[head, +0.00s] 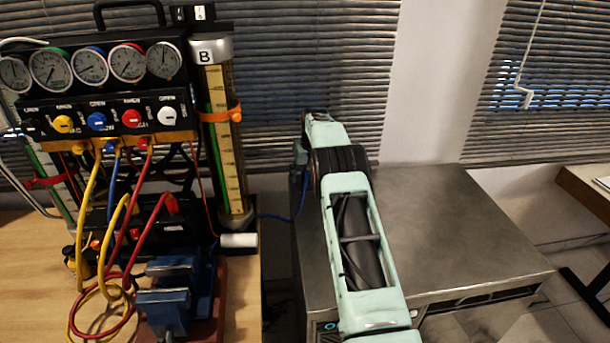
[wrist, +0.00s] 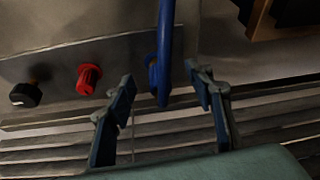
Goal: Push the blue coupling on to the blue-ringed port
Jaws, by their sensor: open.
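In the wrist view my gripper (wrist: 159,73) is open, with one finger on each side of a blue hose (wrist: 166,40). A blue fitting (wrist: 152,72), which looks like the blue coupling, shows beside the hose on a grey panel, between the fingertips. I see no finger clearly touching it. In the head view my arm reaches over the metal cabinet and its far end hides the gripper and coupling. A thin blue hose (head: 272,217) runs from the rig towards my arm. The blue-ringed port cannot be made out; a blue-rimmed gauge (head: 92,66) and blue knob (head: 97,121) show on the rig.
A red fitting (wrist: 88,78) and a black one (wrist: 25,94) sit left of the blue fitting. The metal cabinet (head: 460,230) has a bare top. A blue vise (head: 165,300), looped hoses and a tall column (head: 218,130) crowd the wooden bench at left.

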